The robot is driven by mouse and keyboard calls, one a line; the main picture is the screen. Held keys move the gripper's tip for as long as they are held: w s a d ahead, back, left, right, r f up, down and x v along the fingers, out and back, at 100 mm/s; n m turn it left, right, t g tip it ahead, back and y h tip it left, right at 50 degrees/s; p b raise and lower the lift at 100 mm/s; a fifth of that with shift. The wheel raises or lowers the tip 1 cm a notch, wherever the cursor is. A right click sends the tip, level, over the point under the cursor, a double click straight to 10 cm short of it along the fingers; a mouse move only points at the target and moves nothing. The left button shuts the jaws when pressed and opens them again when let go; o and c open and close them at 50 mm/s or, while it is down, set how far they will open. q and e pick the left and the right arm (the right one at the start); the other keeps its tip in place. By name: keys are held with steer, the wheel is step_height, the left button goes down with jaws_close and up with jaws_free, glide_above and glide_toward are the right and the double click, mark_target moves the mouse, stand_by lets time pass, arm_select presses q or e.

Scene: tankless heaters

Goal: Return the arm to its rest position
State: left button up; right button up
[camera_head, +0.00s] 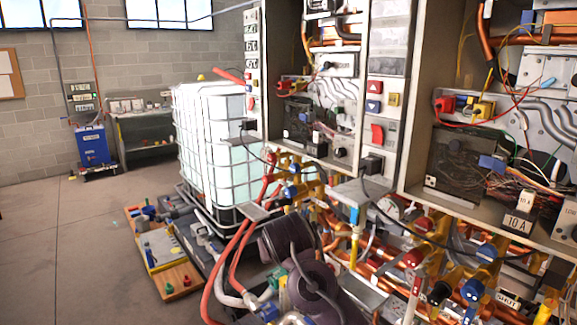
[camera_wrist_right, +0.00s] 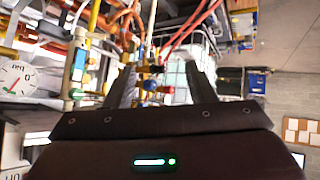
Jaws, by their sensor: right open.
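My right gripper (camera_wrist_right: 160,68) shows in the right wrist view, with its two dark fingers spread apart. It is open, and I see nothing held between the fingers. Behind the gap are pipes, red hoses and the white caged tank (camera_wrist_right: 178,75), all apart from the fingers as far as I can tell. I cannot make out either gripper in the head view. My left gripper is not in view.
Open heater cabinets (camera_head: 330,95) with wires stand at the right, above a dense bank of valves and copper pipes (camera_head: 395,265). The white caged tank (camera_head: 215,140) stands behind.

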steer(key=s+d+f+g+y, duration=0.15)
steer(key=s+d+f, duration=0.25)
steer(key=s+f, duration=0.4)
steer(key=s+d+f+g, duration=0.2)
steer(key=s+d+f, duration=0.2)
steer(key=s+f, duration=0.4)
steer(key=s+d+f+g+h, duration=0.1)
steer(key=s+d+f, duration=0.2)
steer(key=s+d, duration=0.4)
steer(key=s+d+f+g, duration=0.2)
steer(key=s+d+f, duration=0.15)
steer(key=s, duration=0.65)
step_height(320, 180, down, 31)
steer(key=s+g, duration=0.1)
steer(key=s, duration=0.1)
steer(key=s+d+f, duration=0.2)
steer(key=s+f, duration=0.6)
steer(key=s, duration=0.1)
steer(key=s+d+f+g, duration=0.1)
steer(key=s+d+f, duration=0.1)
steer(key=s+f, duration=0.7)
steer(key=shift+s+d, duration=0.15)
steer(key=shift+s, duration=0.55)
steer(key=shift+g, duration=0.25)
